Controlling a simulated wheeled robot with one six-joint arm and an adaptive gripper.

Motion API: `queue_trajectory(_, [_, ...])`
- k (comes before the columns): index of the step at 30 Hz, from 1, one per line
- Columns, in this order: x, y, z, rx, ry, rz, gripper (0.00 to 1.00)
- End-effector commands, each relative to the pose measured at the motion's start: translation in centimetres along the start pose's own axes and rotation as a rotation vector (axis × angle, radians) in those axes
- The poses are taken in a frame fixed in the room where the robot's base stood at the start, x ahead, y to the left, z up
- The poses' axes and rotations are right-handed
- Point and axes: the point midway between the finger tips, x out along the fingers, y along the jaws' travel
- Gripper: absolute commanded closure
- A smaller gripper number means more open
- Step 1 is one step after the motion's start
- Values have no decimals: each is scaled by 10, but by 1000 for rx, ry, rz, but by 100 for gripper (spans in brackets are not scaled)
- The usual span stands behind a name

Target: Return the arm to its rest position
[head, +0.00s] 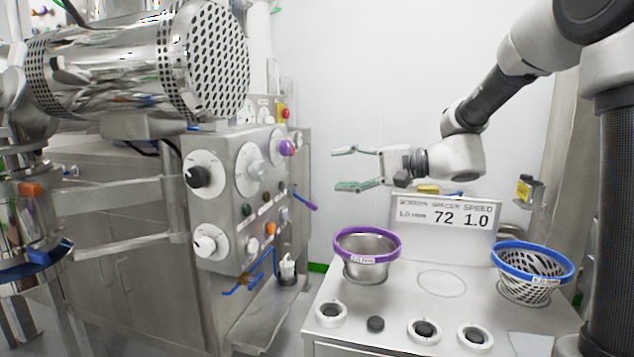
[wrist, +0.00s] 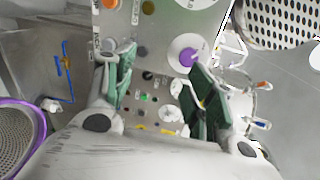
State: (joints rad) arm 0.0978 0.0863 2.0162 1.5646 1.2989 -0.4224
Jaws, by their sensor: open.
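My gripper (head: 358,169) is open and empty in the head view, in the air above the white table and pointing left toward the machine's control panel. My arm reaches in from the upper right. In the wrist view my gripper (wrist: 162,90) shows its two green-padded fingers spread apart, with nothing between them. The control panel (wrist: 150,60) with knobs and buttons lies beyond the fingers.
The control panel (head: 230,200) and a perforated steel drum (head: 150,62) are left.

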Motion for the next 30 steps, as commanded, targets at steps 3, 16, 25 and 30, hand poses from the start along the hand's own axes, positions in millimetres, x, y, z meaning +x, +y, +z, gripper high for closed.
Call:
queue_trajectory(3, [-28,73,26,64,-36,261,45])
queue_trajectory(16, [-280,181,127,-398,44,1292,45])
queue_trajectory(25, [-307,160,150,-597,134,1341,45])
queue_trajectory(30, [-307,159,150,-602,137,1338,45])
